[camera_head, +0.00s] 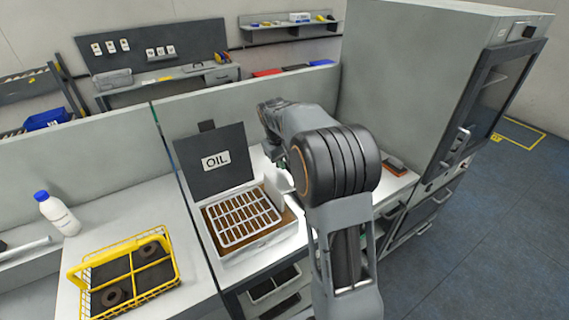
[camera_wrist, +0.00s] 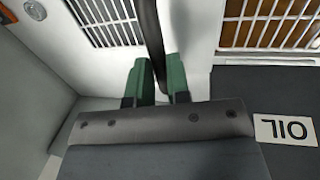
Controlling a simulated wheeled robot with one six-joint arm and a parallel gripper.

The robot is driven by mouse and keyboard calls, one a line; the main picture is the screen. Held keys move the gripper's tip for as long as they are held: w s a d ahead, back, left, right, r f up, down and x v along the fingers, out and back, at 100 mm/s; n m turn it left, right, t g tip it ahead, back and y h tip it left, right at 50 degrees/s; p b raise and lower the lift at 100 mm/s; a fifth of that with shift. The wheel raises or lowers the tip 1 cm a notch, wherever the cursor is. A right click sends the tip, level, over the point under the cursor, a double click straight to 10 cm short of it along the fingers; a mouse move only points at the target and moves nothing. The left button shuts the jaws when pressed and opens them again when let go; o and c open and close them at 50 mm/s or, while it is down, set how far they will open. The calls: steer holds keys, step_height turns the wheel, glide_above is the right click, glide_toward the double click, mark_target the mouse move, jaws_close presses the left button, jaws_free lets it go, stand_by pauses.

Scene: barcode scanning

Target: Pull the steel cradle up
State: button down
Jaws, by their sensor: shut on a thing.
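My gripper (camera_wrist: 160,82) has green fingers shut on a dark upright bar (camera_wrist: 149,35) in the wrist view. Whether this bar is the handle of the steel cradle cannot be told. A pale slatted grid (camera_wrist: 104,20) over a grey interior lies at the upper left there. A second slatted grid (camera_wrist: 272,34) over brown oil lies at the upper right. In the head view this oil grid (camera_head: 241,216) sits in a white box beside an open dark lid (camera_head: 206,177) marked OIL. My arm hides my gripper and what it holds in that view.
A yellow wire basket (camera_head: 127,243) with dark rings stands on the left counter, near a white bottle (camera_head: 58,213) with a blue cap. A tall grey cabinet (camera_head: 415,90) rises at the right. A low partition wall (camera_head: 245,107) runs behind the bench.

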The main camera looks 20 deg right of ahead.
steer(key=c, duration=1.4)
jaws_free()
steer(key=shift+w+r, duration=0.1)
steer(key=shift+r, duration=0.25)
steer(key=o, duration=0.3)
steer(key=shift+f, duration=0.2)
step_height(320, 180, up, 14)
steer(key=a, duration=0.2)
steer(key=shift+s+a+f+b, duration=0.2)
steer(key=shift+s+a+b, duration=0.05)
steer(key=shift+a+b, duration=0.1)
